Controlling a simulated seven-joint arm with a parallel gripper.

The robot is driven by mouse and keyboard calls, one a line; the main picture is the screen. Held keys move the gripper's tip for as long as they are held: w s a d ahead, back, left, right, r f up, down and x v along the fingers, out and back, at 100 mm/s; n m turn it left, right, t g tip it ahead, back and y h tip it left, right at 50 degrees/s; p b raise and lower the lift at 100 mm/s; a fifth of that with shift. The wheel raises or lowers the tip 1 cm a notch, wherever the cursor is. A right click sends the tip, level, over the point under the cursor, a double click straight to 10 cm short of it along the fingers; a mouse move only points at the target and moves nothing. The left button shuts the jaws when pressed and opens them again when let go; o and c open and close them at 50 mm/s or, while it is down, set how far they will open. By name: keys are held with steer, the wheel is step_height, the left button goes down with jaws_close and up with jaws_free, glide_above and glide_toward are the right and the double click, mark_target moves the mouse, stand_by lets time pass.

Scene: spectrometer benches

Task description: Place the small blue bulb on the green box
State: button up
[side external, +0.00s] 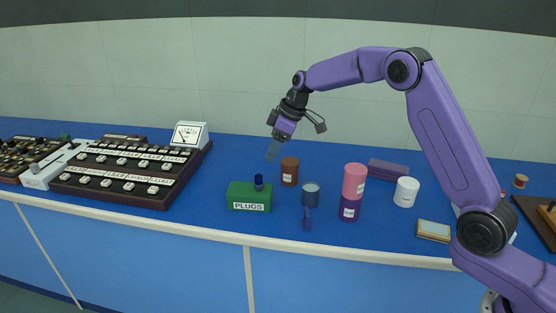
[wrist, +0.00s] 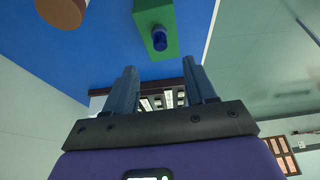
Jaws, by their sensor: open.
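The green box (side external: 236,196), labelled PLUGS, stands on the blue bench top. The small dark blue bulb (side external: 258,182) is on top of the box, upright, toward its right end. The wrist view shows the green box (wrist: 155,15) and the bulb (wrist: 159,40) near its edge, both beyond the fingers. My gripper (side external: 273,150) is raised above the bench, up and to the right of the bulb and apart from it. In the wrist view my gripper (wrist: 160,72) is open, with nothing between its fingers.
A brown jar (side external: 289,172) stands close right of the box, with a grey-blue container (side external: 310,194) beside it. A pink container (side external: 354,180) sits on a purple one (side external: 349,209). A switch panel (side external: 125,172) lies left; bench between is clear.

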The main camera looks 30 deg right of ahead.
steer(key=shift+r, duration=0.2)
steer(key=shift+s, duration=0.1)
steer(key=s+a+r+n+g, duration=0.1)
steer(key=s+a+r, duration=0.15)
steer(key=s, duration=0.95)
steer(key=s+a+r+g, duration=0.1)
steer(key=s+a, duration=0.3)
steer(key=s, duration=0.8)
steer(key=s+d+f+n+h, duration=0.1)
steer(key=s+d, duration=0.4)
steer(key=s, duration=0.7)
steer(key=s+d+f+n+h, duration=0.1)
steer(key=s+d, duration=0.5)
steer(key=s, duration=0.5)
steer(key=shift+s+f+g+h, duration=0.35)
steer(key=shift+f+g+h, duration=0.05)
